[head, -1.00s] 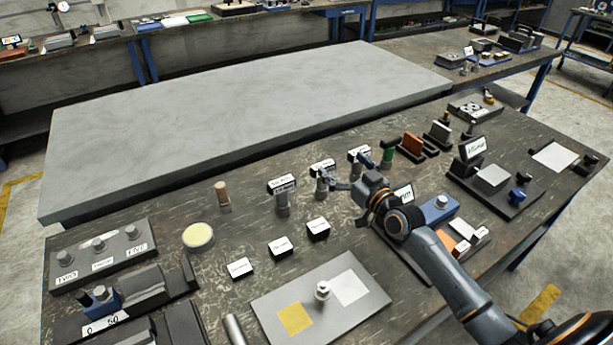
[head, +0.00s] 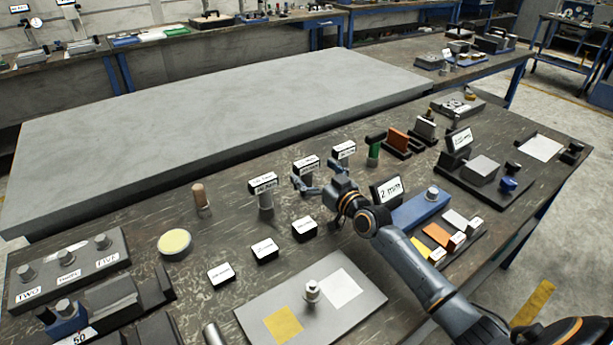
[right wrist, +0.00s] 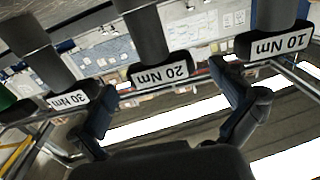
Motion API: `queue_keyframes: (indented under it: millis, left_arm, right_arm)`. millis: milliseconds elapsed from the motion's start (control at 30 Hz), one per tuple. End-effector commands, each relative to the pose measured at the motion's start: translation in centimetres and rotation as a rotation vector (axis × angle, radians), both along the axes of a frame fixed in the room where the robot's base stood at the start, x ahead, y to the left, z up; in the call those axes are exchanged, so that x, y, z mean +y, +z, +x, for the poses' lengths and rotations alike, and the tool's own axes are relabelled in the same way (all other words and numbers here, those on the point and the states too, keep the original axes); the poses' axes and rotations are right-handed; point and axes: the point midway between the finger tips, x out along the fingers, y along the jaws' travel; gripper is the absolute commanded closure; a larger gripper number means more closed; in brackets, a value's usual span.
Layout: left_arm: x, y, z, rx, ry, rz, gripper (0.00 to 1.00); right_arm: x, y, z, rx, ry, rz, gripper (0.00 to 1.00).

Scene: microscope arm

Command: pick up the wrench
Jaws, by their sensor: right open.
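No thing here is marked as a wrench. Three upright grey-handled tools with black, white-labelled heads stand in a row and may be wrenches. In the right wrist view they read, upside down, 30 Nm (right wrist: 68,99), 20 Nm (right wrist: 163,73) and 10 Nm (right wrist: 275,44). In the head view the row shows as a near-left head (head: 262,184), a middle head (head: 307,164) and a far head (head: 344,149). My right gripper (head: 313,179) is open and empty, by the middle tool, whose handle it mostly hides. In the right wrist view the 20 Nm tool appears between its fingers. My left gripper is out of view.
A green-handled tool (head: 374,151) stands just beyond the row. A 2 mm sign (head: 388,189) and blue block (head: 421,207) are right of my gripper. Several small labelled black blocks (head: 264,249) lie nearer. A large grey slab (head: 220,120) lies behind.

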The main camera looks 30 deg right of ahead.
Motion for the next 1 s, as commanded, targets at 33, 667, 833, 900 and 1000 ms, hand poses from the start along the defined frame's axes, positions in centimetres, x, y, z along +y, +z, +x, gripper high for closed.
queue_keyframes:
  millis: [33,667,833,900,1000]
  left_arm:
    - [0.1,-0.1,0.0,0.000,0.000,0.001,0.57]
    - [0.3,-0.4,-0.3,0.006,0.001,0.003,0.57]
    - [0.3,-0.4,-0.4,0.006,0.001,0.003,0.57]
    - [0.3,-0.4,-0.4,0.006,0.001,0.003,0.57]
    - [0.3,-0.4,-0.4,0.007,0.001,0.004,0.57]
  right_arm:
    - [0.1,0.1,1.0,-0.003,-0.001,-0.001,0.00]
    - [0.4,0.0,2.9,0.000,0.000,-0.001,0.39]
    - [0.4,0.0,2.9,0.000,0.000,-0.001,0.73]
    - [0.4,0.2,2.9,-0.004,-0.001,0.000,0.76]
    - [0.4,0.2,2.9,-0.004,-0.001,0.000,0.76]
